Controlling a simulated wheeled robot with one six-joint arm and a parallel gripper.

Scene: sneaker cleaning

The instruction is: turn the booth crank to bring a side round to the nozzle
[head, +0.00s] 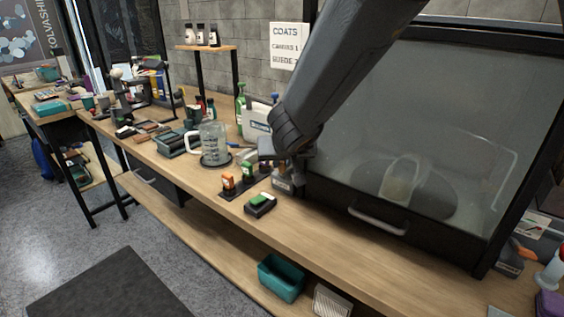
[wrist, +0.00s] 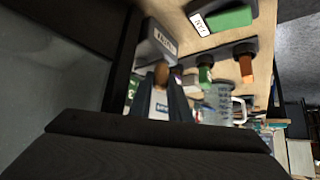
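The booth (head: 345,150) is a dark box with a glass front at the right of the head view. A pale sneaker (head: 402,180) stands on a round dark turntable (head: 440,205) behind the glass. My gripper (head: 272,150) is low beside the booth's left side, and its tips are hard to make out there. In the wrist view, a brown rounded knob (wrist: 160,73), apparently the crank's, sits snugly between my two fingertips. The rest of the crank is hidden. A grey labelled block (wrist: 158,42) is close beyond the knob; the same block (head: 283,184) is at the booth's front left corner.
The booth's front handle (head: 378,221) juts out. The bench's front edge is mostly clear.

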